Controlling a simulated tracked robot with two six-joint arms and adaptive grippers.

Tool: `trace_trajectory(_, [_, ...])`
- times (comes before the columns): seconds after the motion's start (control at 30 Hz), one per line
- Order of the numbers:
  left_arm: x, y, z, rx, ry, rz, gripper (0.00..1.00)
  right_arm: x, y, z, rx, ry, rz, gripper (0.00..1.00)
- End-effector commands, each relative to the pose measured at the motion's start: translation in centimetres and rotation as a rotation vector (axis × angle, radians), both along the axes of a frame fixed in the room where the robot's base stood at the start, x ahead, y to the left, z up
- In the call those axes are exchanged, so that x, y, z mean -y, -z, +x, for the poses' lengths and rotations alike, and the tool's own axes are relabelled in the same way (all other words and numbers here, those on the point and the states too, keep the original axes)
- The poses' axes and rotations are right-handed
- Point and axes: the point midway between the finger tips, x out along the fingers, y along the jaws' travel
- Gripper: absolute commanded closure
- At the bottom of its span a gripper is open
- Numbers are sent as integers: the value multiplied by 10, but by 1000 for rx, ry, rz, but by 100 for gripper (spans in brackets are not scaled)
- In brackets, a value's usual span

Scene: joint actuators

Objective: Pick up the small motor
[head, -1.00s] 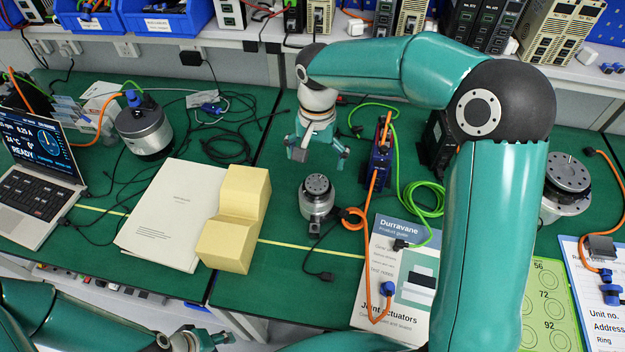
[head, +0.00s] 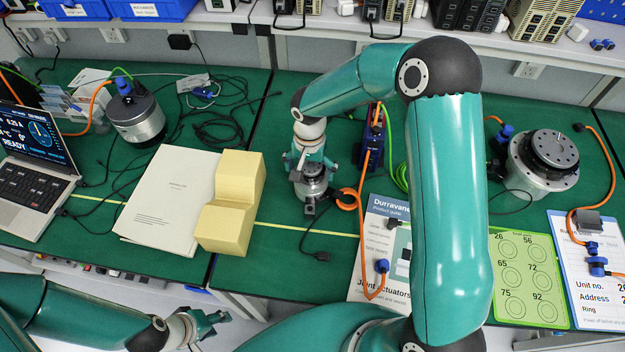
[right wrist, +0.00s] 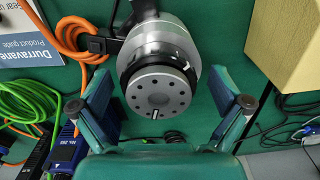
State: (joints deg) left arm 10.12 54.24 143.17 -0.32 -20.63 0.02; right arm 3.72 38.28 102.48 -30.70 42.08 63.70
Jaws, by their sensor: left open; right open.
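The small motor (head: 313,184) is a silver and dark cylinder standing on the green mat near the middle of the bench. My right gripper (head: 309,170) is open directly above the motor. In the right wrist view its two fingers (right wrist: 165,110) stand apart on either side of the motor's near end, with green mat showing between each finger and the motor. My left gripper (head: 208,326) is open and empty at the lower left, in front of the bench edge.
An orange cable (head: 350,200) lies right beside the motor, near a blue module (head: 373,140) and a product guide (head: 385,235). A yellow foam block (head: 232,205) stands to the left. Larger motors stand at left (head: 136,118) and right (head: 543,163).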

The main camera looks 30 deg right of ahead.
Motion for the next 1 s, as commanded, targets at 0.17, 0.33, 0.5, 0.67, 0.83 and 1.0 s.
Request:
trace_trajectory(0.17, [0,-12,0,1,0,0,57,1,25,-2,-5,0,1,0])
trace_trajectory(0.33, [0,-13,0,0,0,0,57,1,37,-1,-1,1,1,0])
trace_trajectory(0.5, [0,-13,0,0,0,0,57,1,38,-1,0,1,1,0])
trace_trajectory(0.67, [0,-13,0,0,0,0,57,1,38,-1,-1,0,1,22])
trace_trajectory(0.83, [0,-13,0,0,0,0,57,1,38,-1,-1,0,1,50])
trace_trajectory(1.0, [0,-13,0,0,0,0,57,1,35,1,5,1,1,75])
